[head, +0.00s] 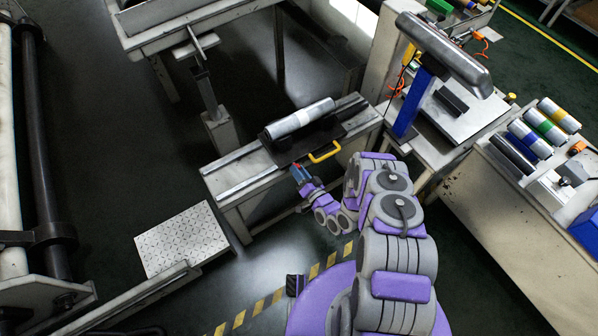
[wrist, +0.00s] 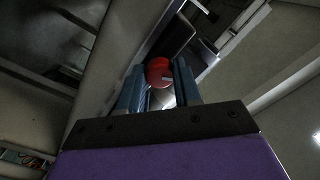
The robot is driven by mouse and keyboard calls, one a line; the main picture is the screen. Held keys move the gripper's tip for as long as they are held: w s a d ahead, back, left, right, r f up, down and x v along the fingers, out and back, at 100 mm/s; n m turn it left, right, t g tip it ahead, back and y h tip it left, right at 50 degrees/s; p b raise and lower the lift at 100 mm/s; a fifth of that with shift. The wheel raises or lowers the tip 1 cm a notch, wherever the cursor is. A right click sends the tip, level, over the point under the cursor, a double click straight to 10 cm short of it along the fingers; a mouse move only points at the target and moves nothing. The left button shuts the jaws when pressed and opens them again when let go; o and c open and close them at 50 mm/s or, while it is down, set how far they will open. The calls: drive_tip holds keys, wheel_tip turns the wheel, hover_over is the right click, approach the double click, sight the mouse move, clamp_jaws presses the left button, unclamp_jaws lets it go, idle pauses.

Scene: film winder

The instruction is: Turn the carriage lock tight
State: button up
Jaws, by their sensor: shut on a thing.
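The carriage (head: 312,139) is a dark plate on the rails of a low bench, carrying a silver roll (head: 300,118) and a yellow handle (head: 324,152) on its front side. My gripper (head: 299,172) is at the front edge of the bench, just below and left of the yellow handle. In the wrist view, a round red knob (wrist: 159,72), which I take to be the carriage lock, sits between the two blue-grey fingers. My gripper is shut on it. In the head view the knob is mostly hidden by the fingers, and its turn angle cannot be told.
The pale bench (head: 232,181) has bare rails left of the carriage. A blue post (head: 412,105) with a long grey head stands on the machine to the right. A table with several coloured rolls (head: 558,115) is at far right. A metal step plate (head: 182,240) lies at lower left.

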drive_tip(key=shift+s+f+m, duration=0.1)
drive_tip(key=shift+f+m, duration=0.05)
drive_tip(key=shift+m, duration=4.2)
drive_tip(key=shift+s+f+m, duration=0.1)
drive_tip(key=shift+m, duration=4.25)
drive_tip(key=o, duration=0.8)
drive_tip(key=shift+f, duration=0.1)
drive_tip(key=shift+c, duration=0.2)
drive_tip(key=shift+o, duration=1.4)
drive_tip(key=shift+w+r, duration=0.15)
drive_tip(key=shift+r, duration=0.05)
